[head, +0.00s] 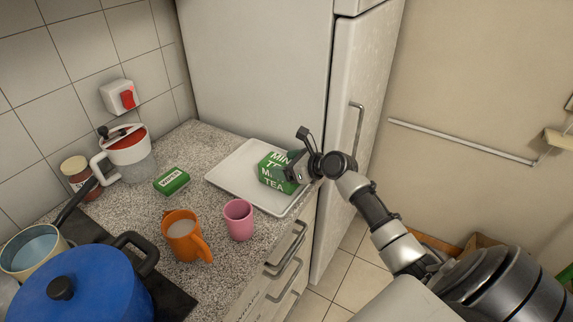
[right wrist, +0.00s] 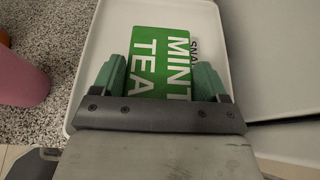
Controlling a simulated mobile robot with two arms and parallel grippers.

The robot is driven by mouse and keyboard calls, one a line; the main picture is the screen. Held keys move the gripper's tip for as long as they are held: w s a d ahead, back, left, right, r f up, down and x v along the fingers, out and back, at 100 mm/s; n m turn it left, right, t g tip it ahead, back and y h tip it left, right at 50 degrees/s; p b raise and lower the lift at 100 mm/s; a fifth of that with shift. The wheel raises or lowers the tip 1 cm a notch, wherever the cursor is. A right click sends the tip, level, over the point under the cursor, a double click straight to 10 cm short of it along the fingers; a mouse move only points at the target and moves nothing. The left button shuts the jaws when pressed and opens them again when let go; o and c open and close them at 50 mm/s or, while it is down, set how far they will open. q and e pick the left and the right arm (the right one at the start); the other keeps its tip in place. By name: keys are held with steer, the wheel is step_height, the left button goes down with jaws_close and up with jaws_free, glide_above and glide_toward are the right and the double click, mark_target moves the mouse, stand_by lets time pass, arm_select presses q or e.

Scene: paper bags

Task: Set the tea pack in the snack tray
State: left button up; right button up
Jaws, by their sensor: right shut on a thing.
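The tea pack (head: 279,171) is a green box with white "MINT TEA" lettering. It is at the right part of the white snack tray (head: 233,168) in the head view, over the tray's surface; I cannot tell whether it touches the bottom. My right gripper (head: 296,168) is shut on the tea pack from the right. In the right wrist view the fingers (right wrist: 163,82) sit on both sides of the tea pack (right wrist: 158,50), and the tray (right wrist: 103,40) lies around it with part of its lettering showing. My left gripper is not in view.
A pink cup (head: 239,221) and an orange mug (head: 184,238) stand in front of the tray. A green wipes pack (head: 171,181) lies to its left. A kettle (head: 128,155), a jar (head: 77,175) and a blue pot (head: 80,287) are further left. The fridge (head: 262,75) stands behind.

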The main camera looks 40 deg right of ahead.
steer(key=shift+f, duration=0.1)
steer(key=o, duration=0.9)
steer(key=shift+o, duration=0.2)
steer(key=v, duration=1.2)
steer(key=shift+b, duration=0.3)
